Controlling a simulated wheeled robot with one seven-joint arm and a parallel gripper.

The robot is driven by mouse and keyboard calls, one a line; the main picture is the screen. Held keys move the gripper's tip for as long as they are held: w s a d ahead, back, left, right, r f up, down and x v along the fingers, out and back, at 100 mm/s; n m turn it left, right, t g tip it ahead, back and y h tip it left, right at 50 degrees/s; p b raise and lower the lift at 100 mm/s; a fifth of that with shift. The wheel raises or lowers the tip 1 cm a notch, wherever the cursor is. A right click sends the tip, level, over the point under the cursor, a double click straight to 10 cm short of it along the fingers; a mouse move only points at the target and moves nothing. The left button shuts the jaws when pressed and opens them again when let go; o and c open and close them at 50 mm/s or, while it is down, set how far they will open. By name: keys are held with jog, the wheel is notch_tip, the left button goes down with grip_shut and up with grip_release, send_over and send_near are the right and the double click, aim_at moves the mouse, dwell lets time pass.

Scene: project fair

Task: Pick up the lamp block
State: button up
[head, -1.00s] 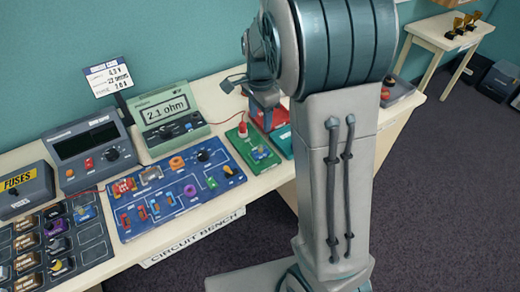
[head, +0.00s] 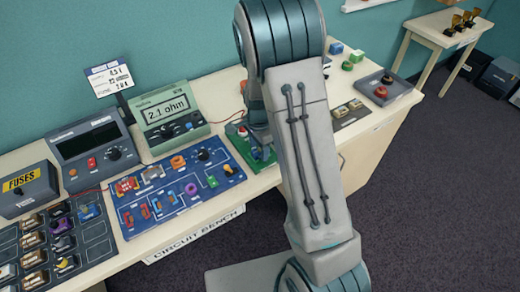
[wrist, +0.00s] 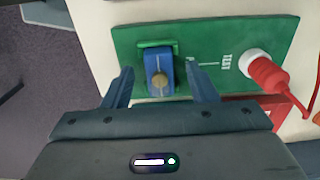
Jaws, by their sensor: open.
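My gripper (wrist: 160,70) is open, with one finger on each side of the block and a gap on both sides. The block is not held. In the head view my gripper (head: 261,148) is low over the green board (head: 243,152) and mostly hides the block.
A red plug (wrist: 268,73) with a red lead stands right of the block in the wrist view. In the head view a blue circuit board (head: 175,190) lies left of the green board, with the meter (head: 170,120) behind. A grey tray (head: 400,88) is at the bench's right end.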

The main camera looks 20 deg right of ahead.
jog(key=shift+f, duration=0.35)
grip_shut()
jog(key=shift+r, duration=0.1)
jog(key=shift+r, duration=0.45)
jog(key=r, duration=0.1)
jog(key=r+b, duration=0.1)
jog(key=r, duration=0.1)
jog(key=shift+d+r, duration=0.15)
jog(key=shift+d, duration=0.1)
jog(key=s+d+r, duration=0.2)
jog(key=d+r, duration=0.7)
jog(key=d, duration=0.2)
jog(key=shift+s+r, duration=0.3)
jog(key=shift+r, duration=0.05)
